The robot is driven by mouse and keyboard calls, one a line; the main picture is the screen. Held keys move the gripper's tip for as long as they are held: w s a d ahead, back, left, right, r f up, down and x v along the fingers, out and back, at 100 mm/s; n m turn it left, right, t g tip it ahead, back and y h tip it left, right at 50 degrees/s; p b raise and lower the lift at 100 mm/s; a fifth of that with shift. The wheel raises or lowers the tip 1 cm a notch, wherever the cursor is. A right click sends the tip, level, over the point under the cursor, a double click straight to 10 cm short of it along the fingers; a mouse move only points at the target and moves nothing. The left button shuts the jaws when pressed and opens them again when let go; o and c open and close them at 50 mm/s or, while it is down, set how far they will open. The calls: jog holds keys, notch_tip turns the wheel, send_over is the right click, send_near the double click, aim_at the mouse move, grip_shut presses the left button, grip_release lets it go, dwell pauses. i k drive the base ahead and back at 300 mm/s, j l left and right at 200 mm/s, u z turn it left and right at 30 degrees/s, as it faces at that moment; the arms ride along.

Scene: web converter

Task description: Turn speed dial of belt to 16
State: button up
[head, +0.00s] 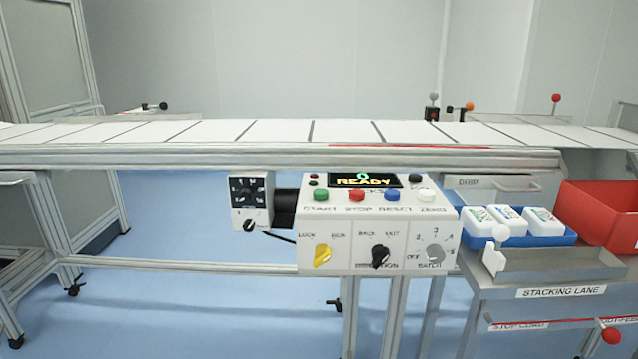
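The white conveyor belt (270,131) with dark cross lines runs across the whole head view. Under its front rail hangs a small white box (251,203) with a black marked face (248,191) and a small black-and-white knob (250,225) below it. It looks like the speed dial, but its markings and pointer are too small to read. To its right, the control panel (380,236) has a display (365,181) reading "READY" with a green figure above. My gripper is not in view.
The panel carries several coloured push buttons and yellow (322,256), black (380,256) and grey (435,254) selector knobs. At right are a blue tray (530,238) with white packs, a red bin (598,214) and a metal stacking lane (552,265). Blue floor shows below the belt.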

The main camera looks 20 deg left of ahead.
aim_at(246, 195)
jog(key=u, duration=1.3)
jog(key=i+j+u, duration=0.3)
jog(key=j, duration=0.2)
